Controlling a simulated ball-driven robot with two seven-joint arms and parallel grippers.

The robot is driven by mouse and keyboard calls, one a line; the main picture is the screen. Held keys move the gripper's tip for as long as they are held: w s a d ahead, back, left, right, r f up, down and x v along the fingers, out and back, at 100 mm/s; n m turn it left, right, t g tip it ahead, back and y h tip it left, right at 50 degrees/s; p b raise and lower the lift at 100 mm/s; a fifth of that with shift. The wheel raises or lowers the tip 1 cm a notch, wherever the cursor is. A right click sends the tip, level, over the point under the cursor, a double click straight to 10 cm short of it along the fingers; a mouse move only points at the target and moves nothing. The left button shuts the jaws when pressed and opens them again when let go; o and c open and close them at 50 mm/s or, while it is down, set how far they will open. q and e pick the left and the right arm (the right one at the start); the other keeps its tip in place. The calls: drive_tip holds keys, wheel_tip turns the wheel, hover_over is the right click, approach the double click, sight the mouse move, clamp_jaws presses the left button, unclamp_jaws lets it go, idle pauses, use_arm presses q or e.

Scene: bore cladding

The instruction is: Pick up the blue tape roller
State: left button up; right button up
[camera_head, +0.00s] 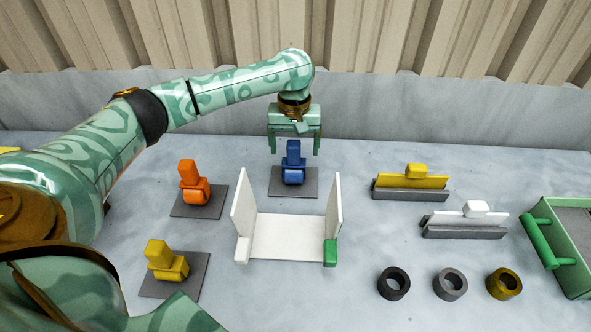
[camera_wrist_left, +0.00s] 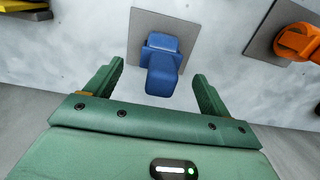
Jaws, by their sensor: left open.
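The blue tape roller (camera_head: 292,165) stands upright on a grey square pad at the back middle of the table. In the left wrist view the blue tape roller (camera_wrist_left: 160,62) shows its handle pointing toward my gripper. My left gripper (camera_head: 295,151) is open, its two fingers pointing down on either side of the roller's upper part. In the left wrist view the left gripper (camera_wrist_left: 158,78) has its fingers apart, with the handle end between them and a gap on each side. I cannot tell the exact height between fingertips and handle. My right gripper is not in view.
An orange roller (camera_head: 194,185) and a yellow roller (camera_head: 165,261) stand on grey pads (camera_head: 186,287) at left. A white open frame (camera_head: 287,238) stands in front. Yellow (camera_head: 412,181) and white (camera_head: 464,218) bladed tools, several rings (camera_head: 450,284) and a green-handled tray (camera_head: 556,240) are at right.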

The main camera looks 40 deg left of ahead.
sight(294, 156)
use_arm(q)
wheel_tip(294, 156, down, 5)
drive_tip(key=b, duration=0.4)
drive_tip(key=shift+w+a+f, duration=0.1)
drive_tip(key=shift+a+f, duration=0.05)
drive_tip(key=shift+f, duration=0.1)
drive_tip(key=shift+r, duration=0.3)
drive_tip(key=c, duration=1.5)
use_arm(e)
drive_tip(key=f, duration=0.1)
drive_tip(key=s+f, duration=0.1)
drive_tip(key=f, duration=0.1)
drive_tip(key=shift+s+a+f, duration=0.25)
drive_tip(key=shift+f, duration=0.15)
